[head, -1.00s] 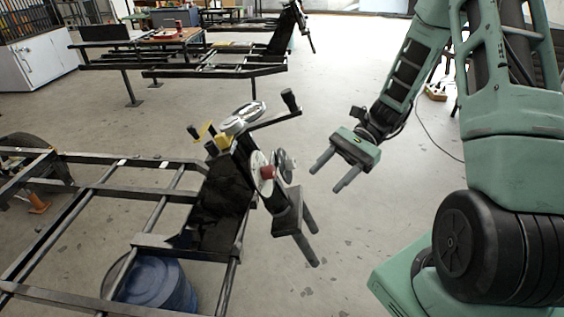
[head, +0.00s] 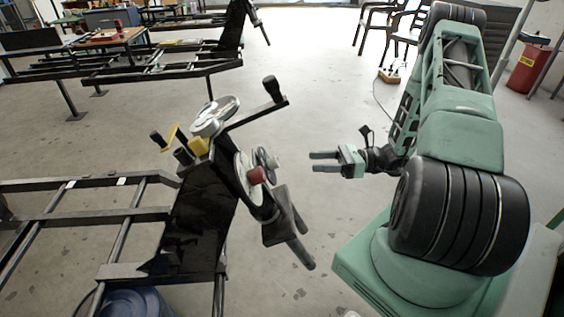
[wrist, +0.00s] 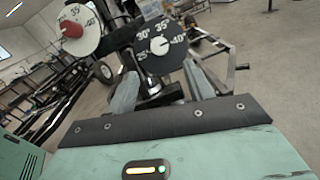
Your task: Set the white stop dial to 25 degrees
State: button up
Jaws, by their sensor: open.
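A white dial plate (head: 243,168) with a red knob (head: 256,175) stands on the side of the dark upright on the frame. In the wrist view the white dial (wrist: 90,38) is at upper left, with 35 and 40 degree marks readable and its red knob (wrist: 71,29) at the left. Beside it is a black dial (wrist: 152,30) with a white knob (wrist: 160,44) and marks from 25 to 40. The red knob's setting is unclear. My gripper (head: 312,162) is open and empty, right of the dials and apart from them. Its fingers also show in the wrist view (wrist: 163,88).
A crank arm with a black handle (head: 271,88) sticks out above the dials. Dark padded bars (head: 288,235) hang below them. A blue drum (head: 135,304) lies under the frame (head: 70,215). Open floor lies between the dials and my gripper.

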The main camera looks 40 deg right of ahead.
aim_at(278, 162)
jog(key=x, duration=1)
jog(key=shift+w+a, duration=0.2)
jog(key=c, duration=1)
